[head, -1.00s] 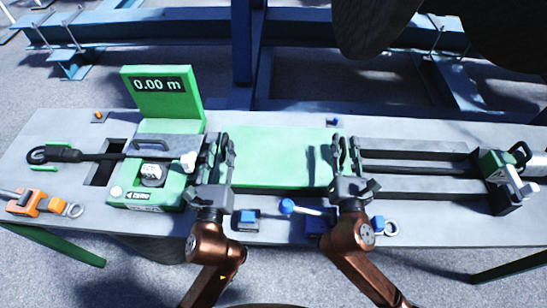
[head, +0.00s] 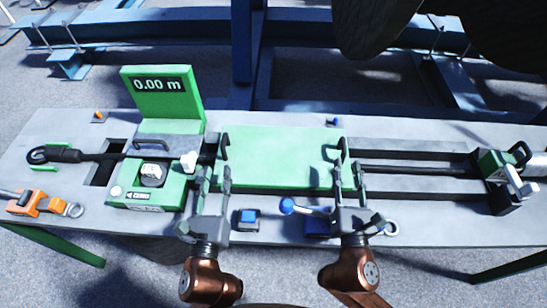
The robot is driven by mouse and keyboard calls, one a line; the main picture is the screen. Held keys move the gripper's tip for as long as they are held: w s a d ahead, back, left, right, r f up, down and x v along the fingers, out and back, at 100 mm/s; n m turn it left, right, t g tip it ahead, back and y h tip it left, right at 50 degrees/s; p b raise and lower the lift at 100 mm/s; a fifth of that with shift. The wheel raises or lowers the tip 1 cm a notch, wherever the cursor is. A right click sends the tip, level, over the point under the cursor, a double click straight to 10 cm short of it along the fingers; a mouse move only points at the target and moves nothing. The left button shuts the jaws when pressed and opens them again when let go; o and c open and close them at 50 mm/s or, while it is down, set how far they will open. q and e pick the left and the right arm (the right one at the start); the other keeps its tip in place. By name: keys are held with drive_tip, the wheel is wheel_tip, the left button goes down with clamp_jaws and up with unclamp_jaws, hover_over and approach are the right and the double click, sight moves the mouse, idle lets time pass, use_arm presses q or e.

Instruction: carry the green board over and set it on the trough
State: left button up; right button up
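The green board (head: 285,155) lies flat across the dark rails of the trough (head: 420,168), just right of the green meter. A black handle (head: 225,147) stands at its left end and another (head: 342,149) at its right end. My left gripper (head: 212,178) is open near the board's front left corner, in front of the left handle. My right gripper (head: 348,176) is open near the front right corner, in front of the right handle. Both look empty. The board's underside is hidden.
The green meter (head: 148,187) with a 0.00 m display (head: 160,86) stands at left, with a black cable (head: 75,155) running into it. A blue-knobbed lever (head: 287,206) and a blue button box (head: 248,219) sit in front. A green clamp (head: 498,165) is at the right end.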

drive_tip(key=s, duration=0.4)
drive_tip(key=shift+f, duration=0.1)
drive_tip(key=shift+w, duration=0.1)
idle(0.7)
